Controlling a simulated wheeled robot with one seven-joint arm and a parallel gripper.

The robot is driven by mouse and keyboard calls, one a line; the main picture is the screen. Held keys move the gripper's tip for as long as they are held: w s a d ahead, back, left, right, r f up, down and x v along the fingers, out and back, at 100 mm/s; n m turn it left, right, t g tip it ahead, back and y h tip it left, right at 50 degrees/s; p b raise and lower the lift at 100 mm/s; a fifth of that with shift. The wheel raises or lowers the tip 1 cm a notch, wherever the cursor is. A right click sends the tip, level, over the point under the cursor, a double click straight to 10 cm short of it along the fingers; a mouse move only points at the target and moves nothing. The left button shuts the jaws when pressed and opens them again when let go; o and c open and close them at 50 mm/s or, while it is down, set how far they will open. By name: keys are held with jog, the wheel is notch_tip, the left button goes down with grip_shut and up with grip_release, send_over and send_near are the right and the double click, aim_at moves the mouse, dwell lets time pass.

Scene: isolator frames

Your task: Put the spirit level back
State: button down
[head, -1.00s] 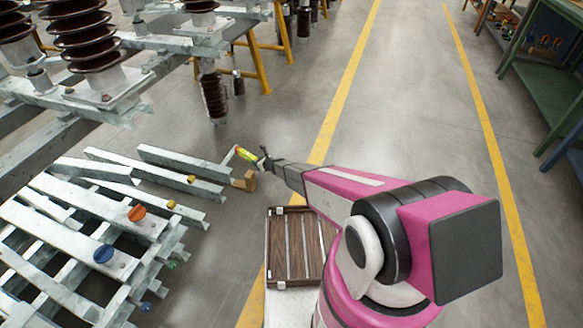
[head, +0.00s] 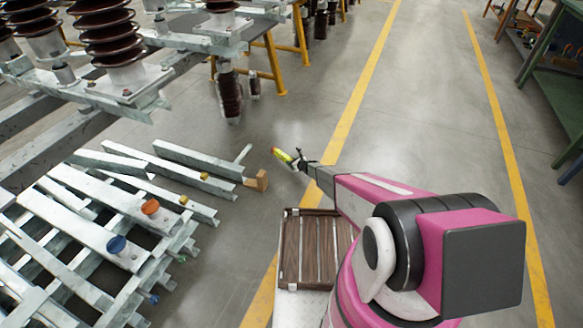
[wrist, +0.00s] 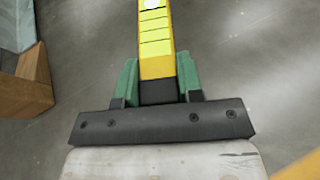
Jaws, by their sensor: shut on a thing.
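The spirit level (head: 283,156) is a slim yellow bar, bright yellow-green toward its far part, with a black end near my fingers. My gripper (head: 301,163) is shut on it and holds it in the air, right of the steel frame's end. In the wrist view the level (wrist: 155,38) runs away from me and its far end is cut off at the top edge. The green finger pads of my gripper (wrist: 157,85) press it from both sides near its black end.
A brown slatted wooden tray (head: 291,255) lies below my arm. Galvanised steel beams (head: 80,225) are stacked at left, with a wooden block (head: 262,181) at one bar's end. Brown insulators (head: 105,35) stand at upper left. A green bench (head: 560,95) is at right. The floor between is clear.

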jog(key=shift+f, duration=1.85)
jog(key=shift+f, duration=0.15)
jog(key=c, duration=0.8)
grip_release()
